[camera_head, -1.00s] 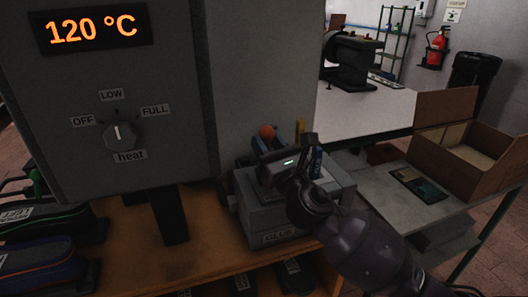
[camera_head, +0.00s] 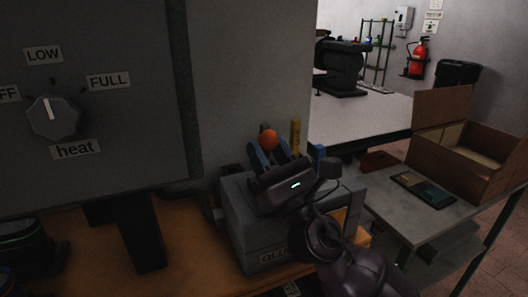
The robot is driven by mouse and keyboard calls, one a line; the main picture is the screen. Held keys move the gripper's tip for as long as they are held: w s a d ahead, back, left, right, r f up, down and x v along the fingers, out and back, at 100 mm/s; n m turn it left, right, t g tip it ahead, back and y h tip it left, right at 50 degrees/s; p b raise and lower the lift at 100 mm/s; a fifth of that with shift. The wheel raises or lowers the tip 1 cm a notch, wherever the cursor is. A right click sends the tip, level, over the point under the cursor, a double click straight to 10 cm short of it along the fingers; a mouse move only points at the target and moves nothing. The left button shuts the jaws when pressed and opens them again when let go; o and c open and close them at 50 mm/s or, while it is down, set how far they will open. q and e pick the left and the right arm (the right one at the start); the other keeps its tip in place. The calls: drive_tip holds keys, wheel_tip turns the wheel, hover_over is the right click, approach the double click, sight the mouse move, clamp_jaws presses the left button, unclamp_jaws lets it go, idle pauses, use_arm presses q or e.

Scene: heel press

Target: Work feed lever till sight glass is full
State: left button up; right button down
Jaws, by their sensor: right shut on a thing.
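The feed lever shows as an orange ball knob (camera_head: 268,139) above the grey glue box (camera_head: 262,233). My right gripper (camera_head: 270,153) reaches in from the lower right over the box. Its blue fingers stand on either side of the lever just below the knob and are shut on it. The lever's shaft is mostly hidden by the gripper. A narrow upright yellow piece (camera_head: 296,136) stands just behind the gripper; it may be the sight glass, but I cannot read its level. My left gripper is out of view.
A grey panel with a heat dial (camera_head: 54,117) fills the left. A wooden shelf (camera_head: 190,270) lies under the glue box. To the right are a grey side table (camera_head: 385,215), a dark sample plate (camera_head: 424,189) and an open cardboard box (camera_head: 462,163).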

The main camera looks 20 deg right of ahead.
drive_tip(key=c, duration=1.2)
unclamp_jaws()
drive_tip(key=shift+o, duration=0.5)
drive_tip(key=shift+s, duration=0.1)
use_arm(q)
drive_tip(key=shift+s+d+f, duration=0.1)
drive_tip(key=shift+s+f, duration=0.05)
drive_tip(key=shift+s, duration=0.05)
use_arm(e)
drive_tip(key=shift+s+d+f, duration=0.1)
drive_tip(key=shift+s+f, duration=0.2)
drive_tip(key=shift+f, duration=0.15)
use_arm(q)
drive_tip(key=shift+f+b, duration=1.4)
drive_tip(key=shift+b, duration=0.65)
use_arm(e)
drive_tip(key=v, duration=0.9)
drive_tip(key=shift+s, duration=0.4)
